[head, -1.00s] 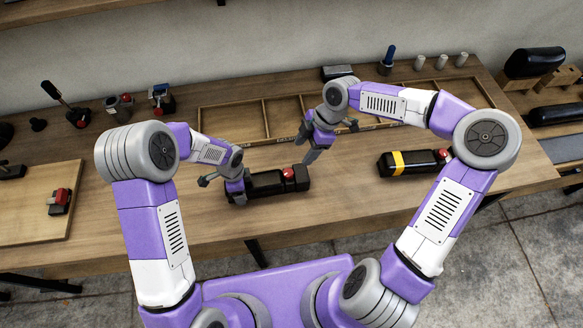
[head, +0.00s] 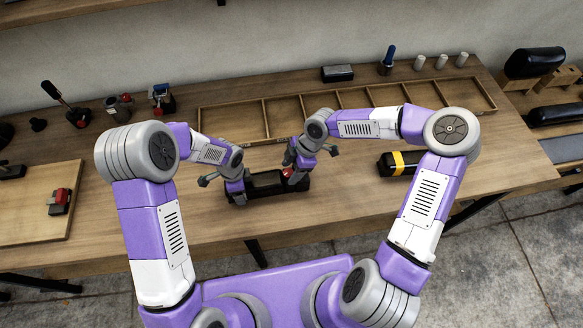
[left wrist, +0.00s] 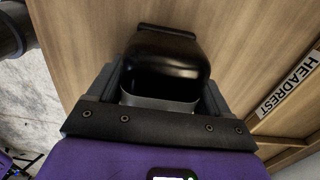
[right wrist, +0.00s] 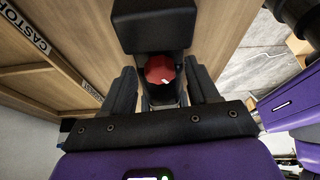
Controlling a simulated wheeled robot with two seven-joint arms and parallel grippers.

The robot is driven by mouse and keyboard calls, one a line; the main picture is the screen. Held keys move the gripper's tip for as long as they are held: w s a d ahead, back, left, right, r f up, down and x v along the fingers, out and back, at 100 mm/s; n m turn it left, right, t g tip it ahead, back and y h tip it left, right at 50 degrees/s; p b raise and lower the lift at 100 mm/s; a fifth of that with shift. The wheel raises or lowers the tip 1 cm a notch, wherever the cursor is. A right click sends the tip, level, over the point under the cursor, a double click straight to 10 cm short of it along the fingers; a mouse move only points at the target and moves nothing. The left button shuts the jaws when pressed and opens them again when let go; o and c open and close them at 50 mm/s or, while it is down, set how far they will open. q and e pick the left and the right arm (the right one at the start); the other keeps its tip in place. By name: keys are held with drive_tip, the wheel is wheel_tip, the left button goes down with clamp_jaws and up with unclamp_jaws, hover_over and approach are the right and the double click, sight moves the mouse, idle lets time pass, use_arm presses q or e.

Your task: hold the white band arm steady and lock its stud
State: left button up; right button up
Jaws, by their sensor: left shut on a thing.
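A black padded arm (head: 264,183) lies on the bench in front of me. My left gripper (head: 238,196) is shut on its left end. In the left wrist view the black end (left wrist: 168,66) sits between the fingers, with a pale grey strip (left wrist: 160,102) below it that may be the white band. My right gripper (head: 294,181) is open over the arm's right end. In the right wrist view the red stud (right wrist: 160,70) sits in a notch, just ahead of and between the fingers, with gaps on both sides.
A second black arm with a yellow band (head: 398,162) lies to the right. A divided wooden tray (head: 232,125) runs behind the arms. A wooden board with a red-topped clamp (head: 60,200) is at the left. Bare bench lies between the two arms.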

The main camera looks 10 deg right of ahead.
drive_tip(key=c, duration=0.9)
drive_tip(key=shift+m+t, duration=0.3)
drive_tip(key=shift+m, duration=0.5)
drive_tip(key=shift+c, duration=0.4)
drive_tip(key=o, duration=1.1)
drive_tip(key=shift+c, duration=0.2)
drive_tip(key=shift+r, duration=0.1)
drive_tip(key=v, duration=1.2)
